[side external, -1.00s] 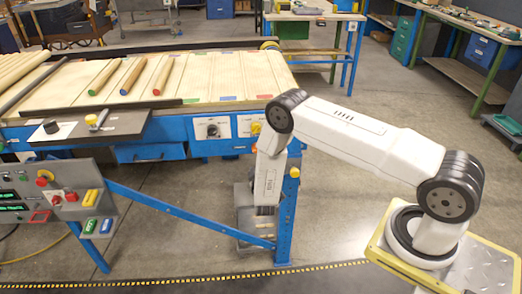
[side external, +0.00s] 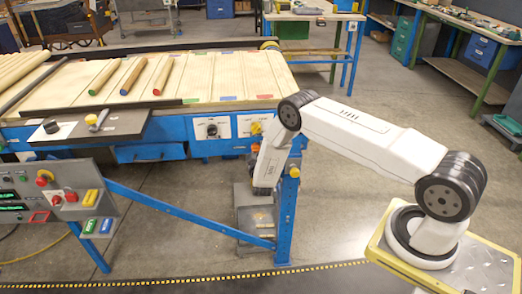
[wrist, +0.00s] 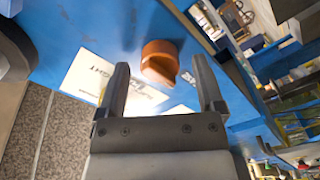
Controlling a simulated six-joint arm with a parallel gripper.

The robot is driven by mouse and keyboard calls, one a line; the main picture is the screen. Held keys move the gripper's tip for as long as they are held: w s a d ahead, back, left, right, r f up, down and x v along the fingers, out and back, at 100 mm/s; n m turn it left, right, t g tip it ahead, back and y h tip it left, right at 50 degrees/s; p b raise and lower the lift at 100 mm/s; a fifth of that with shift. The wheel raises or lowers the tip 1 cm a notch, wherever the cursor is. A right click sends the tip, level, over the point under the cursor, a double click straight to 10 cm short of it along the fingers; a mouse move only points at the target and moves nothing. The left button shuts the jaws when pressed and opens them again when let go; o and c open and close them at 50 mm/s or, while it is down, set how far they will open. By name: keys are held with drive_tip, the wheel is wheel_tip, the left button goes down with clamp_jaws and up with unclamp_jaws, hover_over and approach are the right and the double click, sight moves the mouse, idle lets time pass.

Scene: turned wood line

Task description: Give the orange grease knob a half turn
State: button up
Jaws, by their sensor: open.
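The orange grease knob (wrist: 160,62) shows in the wrist view, on a blue panel beside a white label plate (wrist: 88,73). Its near end has a stepped or notched face. My gripper (wrist: 160,66) is open, with one dark finger left of the knob and one right of it. A gap shows on each side, and I see no contact. How far the fingertips reach along the knob cannot be told. In the side view a bit of orange (side external: 254,148) shows beside my wrist, which hides most of that spot and the fingers.
The blue bench frame and its leg (side external: 287,215) stand close to my wrist. A yellow knob (side external: 256,128) sits on a white plate just above. Colored-end wood rods (side external: 163,76) lie on the bench top.

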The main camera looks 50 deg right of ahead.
clamp_jaws()
